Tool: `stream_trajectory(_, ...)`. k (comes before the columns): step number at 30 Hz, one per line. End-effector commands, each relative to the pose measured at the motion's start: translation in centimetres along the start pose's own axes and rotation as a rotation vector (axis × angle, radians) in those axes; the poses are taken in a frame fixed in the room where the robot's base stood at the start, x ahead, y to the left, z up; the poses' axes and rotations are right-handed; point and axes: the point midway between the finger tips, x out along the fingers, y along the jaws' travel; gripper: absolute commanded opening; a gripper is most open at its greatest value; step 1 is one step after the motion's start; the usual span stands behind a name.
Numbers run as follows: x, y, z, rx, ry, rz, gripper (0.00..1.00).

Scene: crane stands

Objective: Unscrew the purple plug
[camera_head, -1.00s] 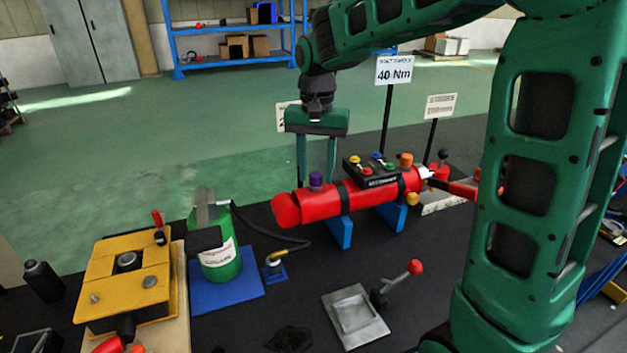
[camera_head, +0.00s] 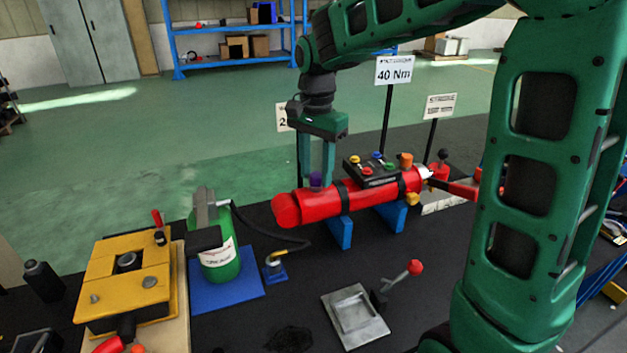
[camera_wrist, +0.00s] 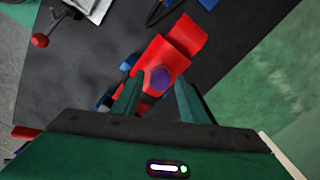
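The purple plug (camera_head: 316,180) stands on top of the red cylinder (camera_head: 342,202), near its left end. In the wrist view the plug (camera_wrist: 161,77) shows as a round purple cap on the red cylinder (camera_wrist: 182,47). My gripper (camera_head: 316,181) is just above the cylinder, at the plug. In the wrist view my gripper (camera_wrist: 155,85) has its two fingers apart, one on each side of the plug's line, with gaps visible. I cannot tell how far down the fingers reach along the plug.
The cylinder rests on blue supports (camera_head: 341,231). A black block with coloured knobs (camera_head: 372,170) and an orange plug (camera_head: 405,160) sit farther right on it. A 40 Nm sign (camera_head: 394,70) stands behind.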

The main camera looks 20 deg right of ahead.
Motion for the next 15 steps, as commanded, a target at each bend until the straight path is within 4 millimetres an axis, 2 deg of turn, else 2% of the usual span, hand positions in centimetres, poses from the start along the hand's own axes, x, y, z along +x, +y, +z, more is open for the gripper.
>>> stream_trajectory(6, 0.0, -0.01, 0.08, -0.001, 0.0, 0.0, 0.4)
stream_trajectory(11, 0.0, -0.02, 0.07, -0.001, 0.0, 0.0, 0.01)
stream_trajectory(15, -0.01, -0.02, 0.07, -0.001, 0.0, 0.0, 0.0)
